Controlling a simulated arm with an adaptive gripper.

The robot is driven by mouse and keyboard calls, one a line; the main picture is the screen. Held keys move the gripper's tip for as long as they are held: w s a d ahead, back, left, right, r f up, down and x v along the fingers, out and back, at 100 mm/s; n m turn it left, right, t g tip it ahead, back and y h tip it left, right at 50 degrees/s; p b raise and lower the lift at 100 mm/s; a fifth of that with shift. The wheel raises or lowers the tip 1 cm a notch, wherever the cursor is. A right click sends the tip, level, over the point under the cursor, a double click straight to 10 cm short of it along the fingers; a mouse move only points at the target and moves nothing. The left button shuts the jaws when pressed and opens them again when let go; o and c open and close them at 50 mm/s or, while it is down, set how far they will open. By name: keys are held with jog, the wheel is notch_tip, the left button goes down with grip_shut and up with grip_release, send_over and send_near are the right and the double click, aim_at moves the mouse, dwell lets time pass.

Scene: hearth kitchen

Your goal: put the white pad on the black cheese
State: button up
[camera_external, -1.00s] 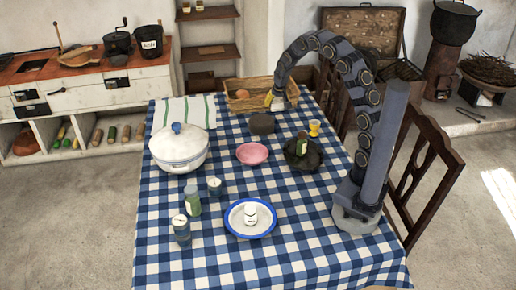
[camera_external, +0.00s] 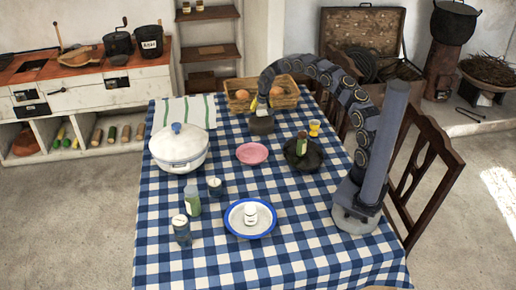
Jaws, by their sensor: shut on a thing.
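The black cheese (camera_external: 261,126) is a dark round block on the checked tablecloth, in front of the wicker basket. My gripper (camera_external: 262,111) points down right over its top, and the arm arches in from the right. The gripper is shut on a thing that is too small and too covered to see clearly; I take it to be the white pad. I cannot tell whether the pad touches the cheese.
The basket (camera_external: 284,101) with round brown items stands just behind. A pink bowl (camera_external: 252,154), a dark dish (camera_external: 306,163) with a green bottle (camera_external: 302,143), and a yellow cup (camera_external: 314,128) stand nearby. A white lidded pot (camera_external: 178,151) is at left.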

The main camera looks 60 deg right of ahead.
aim_at(261, 115)
jog(key=shift+w+f, duration=0.1)
jog(key=shift+f, duration=1.5)
jog(key=shift+f, duration=0.15)
jog(key=o, duration=1.1)
jog(key=v, duration=1.2)
jog(key=shift+r, duration=0.2)
